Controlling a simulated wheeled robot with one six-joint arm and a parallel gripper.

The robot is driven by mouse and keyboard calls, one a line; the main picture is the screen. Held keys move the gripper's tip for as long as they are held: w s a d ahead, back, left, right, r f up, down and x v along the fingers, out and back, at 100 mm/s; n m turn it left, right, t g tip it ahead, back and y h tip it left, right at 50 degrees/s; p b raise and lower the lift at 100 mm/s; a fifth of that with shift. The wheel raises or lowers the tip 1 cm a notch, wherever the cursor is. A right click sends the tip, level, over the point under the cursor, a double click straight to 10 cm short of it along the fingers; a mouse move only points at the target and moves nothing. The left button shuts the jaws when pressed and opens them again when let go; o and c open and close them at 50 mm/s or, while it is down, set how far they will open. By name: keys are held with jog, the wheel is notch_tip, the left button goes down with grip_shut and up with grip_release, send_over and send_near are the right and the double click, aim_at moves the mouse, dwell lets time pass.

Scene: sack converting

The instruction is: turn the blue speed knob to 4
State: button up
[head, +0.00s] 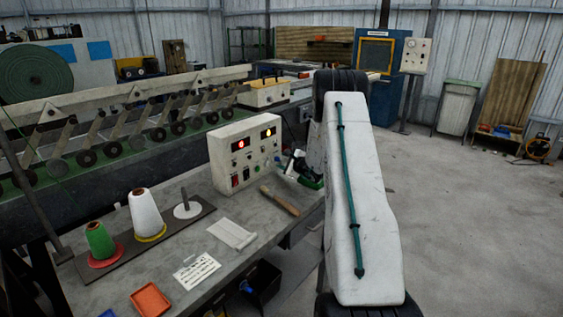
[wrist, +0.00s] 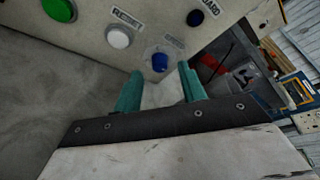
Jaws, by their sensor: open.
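The blue speed knob (wrist: 160,62) shows in the wrist view on a pale plate low on the panel of a cream control box (head: 228,150). The knob's pointer and the scale figures are too small to read. My gripper (wrist: 160,72) has two teal fingers, open, one to each side of the knob in the picture. The knob appears just beyond the fingertips, and I see no contact.
On the bench, a wooden-handled tool (head: 280,201) lies before the box. Thread cones (head: 146,212) stand left.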

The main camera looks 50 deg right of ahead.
jog(key=shift+x, duration=0.95)
grip_shut()
jog(key=m+y, duration=0.1)
jog(key=m, duration=0.1)
jog(key=m+g+y, duration=0.1)
jog(key=m, duration=0.1)
jog(key=shift+d+r+m+y, duration=0.1)
jog(key=shift+d+m+y, duration=0.1)
jog(key=shift+m+y, duration=0.1)
jog(key=m+y, duration=0.2)
jog(key=m, duration=0.2)
jog(key=shift+d, duration=0.2)
jog(key=shift+y, duration=0.4)
